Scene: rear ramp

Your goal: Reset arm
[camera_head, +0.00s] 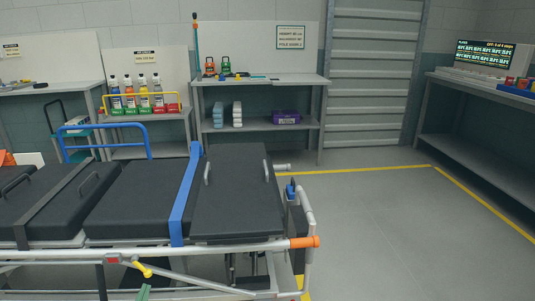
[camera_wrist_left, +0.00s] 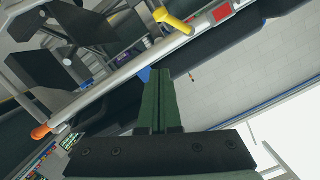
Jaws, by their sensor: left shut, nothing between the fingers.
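My left gripper (camera_head: 143,292) shows only as a green tip at the bottom edge of the head view, in front of the stretcher's near side. In the left wrist view its two green fingers (camera_wrist_left: 158,85) are pressed together, shut and empty. A stretcher (camera_head: 240,200) with black pads, a blue strap (camera_head: 186,195) and a metal side rail (camera_head: 200,245) fills the left and middle of the head view. The gripper is close to the yellow lever (camera_head: 142,269) on its frame; I cannot tell whether they touch. My right gripper is not in view.
A workbench (camera_head: 260,82) with tools stands behind the stretcher. A shelf with several bottles (camera_head: 144,92) stands left of it. Another bench (camera_head: 490,90) with a screen (camera_head: 485,55) is at the right. The grey floor (camera_head: 400,230) right of the stretcher is clear.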

